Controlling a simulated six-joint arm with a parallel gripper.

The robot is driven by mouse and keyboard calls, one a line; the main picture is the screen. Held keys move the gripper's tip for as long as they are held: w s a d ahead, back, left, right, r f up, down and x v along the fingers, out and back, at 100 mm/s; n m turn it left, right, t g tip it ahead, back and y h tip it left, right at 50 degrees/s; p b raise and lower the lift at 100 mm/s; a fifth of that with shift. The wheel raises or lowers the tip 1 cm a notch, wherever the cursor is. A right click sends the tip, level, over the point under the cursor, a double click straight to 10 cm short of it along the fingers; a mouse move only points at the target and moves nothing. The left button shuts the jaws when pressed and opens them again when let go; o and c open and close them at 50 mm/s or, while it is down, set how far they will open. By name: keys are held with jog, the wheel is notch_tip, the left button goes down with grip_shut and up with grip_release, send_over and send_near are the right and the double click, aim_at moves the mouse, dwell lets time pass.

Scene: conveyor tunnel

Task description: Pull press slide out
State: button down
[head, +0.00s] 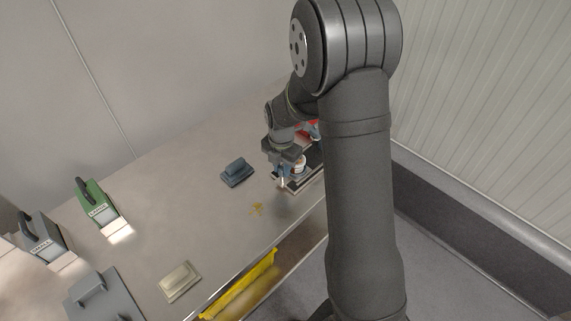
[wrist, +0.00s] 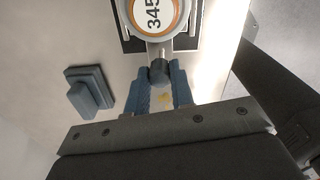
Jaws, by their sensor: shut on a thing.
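The press slide (wrist: 185,43) is a dark plate on rails with a short dark knob (wrist: 158,70) at its near end. A round piece (wrist: 155,12) with a white face marked "345" and an orange ring sits on it. My gripper (wrist: 160,82) has its two blue fingers shut on the knob. In the head view my gripper (head: 282,180) is at the left end of the slide (head: 303,183). The press (head: 314,130), with a red part, is mostly hidden behind my arm.
A dark blue handled block (head: 237,172) sits left of the slide. A pale block (head: 179,281), a green device (head: 100,206) and a grey device (head: 45,240) stand further left. A yellow-edged bin (head: 240,286) lies below the counter edge.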

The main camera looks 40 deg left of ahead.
jog(key=shift+s, duration=0.2)
jog(key=c, duration=1.3)
grip_release()
jog(key=shift+o, duration=0.2)
jog(key=shift+r, duration=0.1)
notch_tip(320, 180, up, 17)
jog(key=shift+r, duration=0.15)
